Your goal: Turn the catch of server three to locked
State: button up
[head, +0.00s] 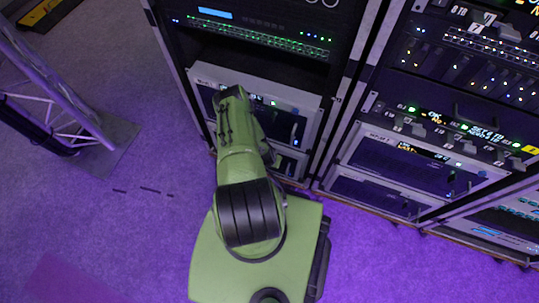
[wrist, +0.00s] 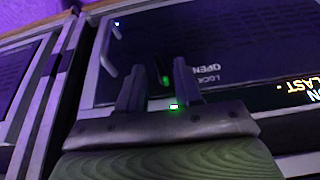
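In the wrist view, my gripper (wrist: 157,76) points at the dark front panel (wrist: 235,35) of a rack unit. Its two dark fingers stand apart. A slim dark piece with a green glow, perhaps the catch (wrist: 164,74), shows between them; I cannot tell whether they touch it. The words OPEN and LOCK show upside down to its right. Which way the catch points is unclear, and no server number is readable. In the head view, my green arm reaches to a pale-framed unit (head: 300,101) low in the middle rack; the arm hides my fingers and the catch.
A metal handle (wrist: 106,48) stands out from the panel left of my fingers. In the head view, a second rack (head: 437,155) with lit units stands to the right. A truss foot (head: 108,148) is at the left.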

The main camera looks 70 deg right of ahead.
jog(key=p+v, duration=0.5)
jog(key=v, duration=0.9)
jog(key=shift+a+r, duration=0.2)
jog(key=w+g+b, duration=0.3)
jog(key=w+b, duration=0.1)
jog(key=shift+n, duration=0.3)
jog(key=b+x, duration=0.2)
jog(key=x, duration=0.3)
jog(key=b+x, duration=0.2)
jog(key=x, duration=0.3)
jog(key=b+x, duration=0.2)
jog(key=x, duration=0.4)
jog(key=shift+w+d, duration=0.3)
jog(key=shift+r, duration=0.1)
grip_shut()
